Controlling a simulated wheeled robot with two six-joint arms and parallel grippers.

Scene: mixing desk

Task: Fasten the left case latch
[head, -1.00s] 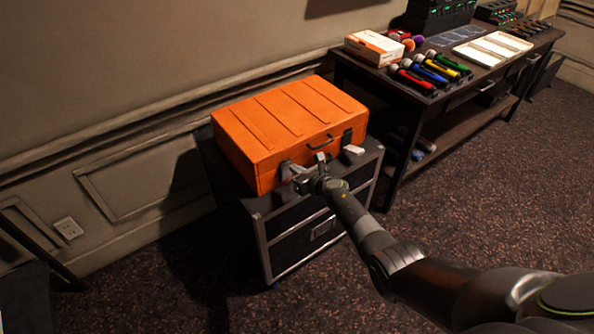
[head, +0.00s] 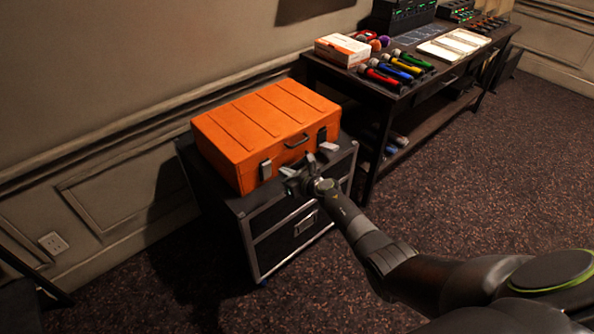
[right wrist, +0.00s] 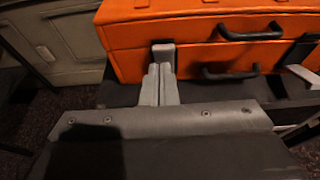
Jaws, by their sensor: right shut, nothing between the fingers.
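The closed orange case (head: 262,125) lies on a dark cabinet. It also fills the top of the right wrist view (right wrist: 190,30). The left latch (head: 266,169) is a grey strip on its front, left of the black handle (head: 296,141); it lies upright against the front. In the right wrist view the latch top (right wrist: 163,47) shows just beyond my fingertips, which hide its lower part. My right gripper (head: 288,179) is shut and empty, in front of the case and a little right of the latch. I cannot tell whether it touches. My left gripper is out of view.
The wall is close behind the case.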

